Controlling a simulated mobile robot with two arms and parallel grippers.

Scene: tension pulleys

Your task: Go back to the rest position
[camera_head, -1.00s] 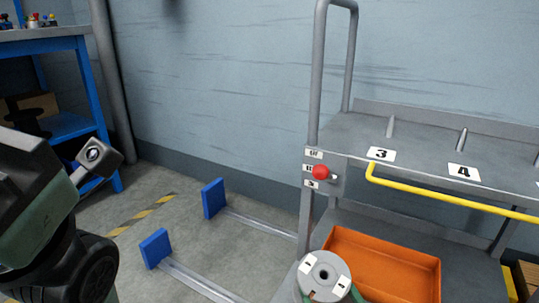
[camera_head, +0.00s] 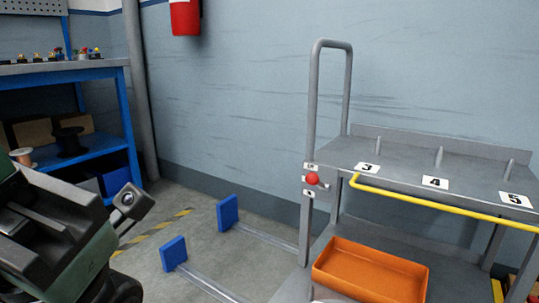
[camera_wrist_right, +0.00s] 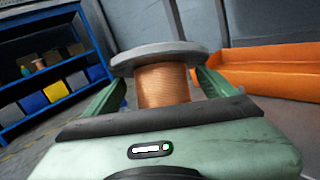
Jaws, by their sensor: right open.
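A copper-wound spool (camera_wrist_right: 163,85) with a grey flange stands in the right wrist view. The green fingers of my right gripper (camera_wrist_right: 160,88) are on either side of it, and the jaws are open. I cannot tell whether a finger touches the spool. In the head view only a sliver of the spool's top shows at the bottom edge, and my right gripper is cut off there. My left arm with its green and dark hand (camera_head: 60,235) shows at the left of the head view; its fingertips are hidden.
A grey cart (camera_head: 465,160) with numbered pegs, a yellow bar (camera_head: 440,206) and a red knob (camera_head: 312,180) stands at the right. An orange tray (camera_head: 372,268) sits on its lower shelf. A blue shelf unit (camera_head: 133,120) is at the left. Blue-ended rails (camera_head: 228,213) lie on the floor between.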

